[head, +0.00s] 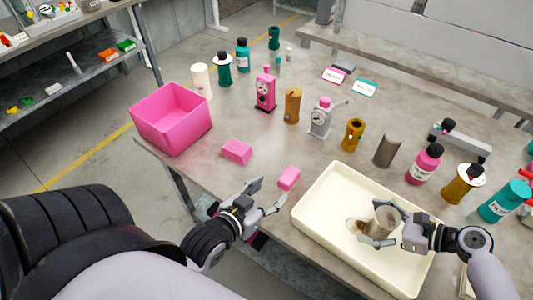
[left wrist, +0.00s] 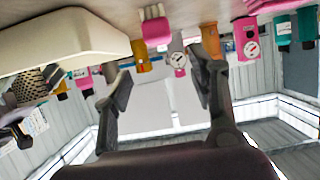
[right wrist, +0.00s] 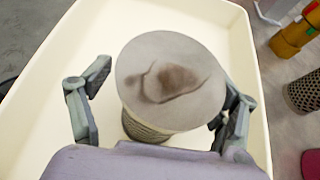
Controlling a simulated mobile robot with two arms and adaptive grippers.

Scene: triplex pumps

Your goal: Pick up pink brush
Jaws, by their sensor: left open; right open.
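Two small pink blocks lie on the table: one (head: 289,178) just beyond my left gripper, and one (head: 237,151) further left, near the pink bin. I cannot tell for sure which is the pink brush. My left gripper (head: 267,194) is open and empty at the table's front edge, short of the nearer block. In the left wrist view, a pink block (left wrist: 154,30) shows beyond and between the open fingers (left wrist: 162,85). My right gripper (head: 373,222) is open around a grey mesh cylinder (right wrist: 172,75) in the cream tray, a finger on either side.
The cream tray (head: 317,237) is right of my left gripper. A pink bin (head: 170,125) stands at the table's left. Behind are a pink pump (head: 265,92), a grey gauge pump (head: 320,120), bronze cylinders and several bottles. The tabletop between the blocks and pumps is clear.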

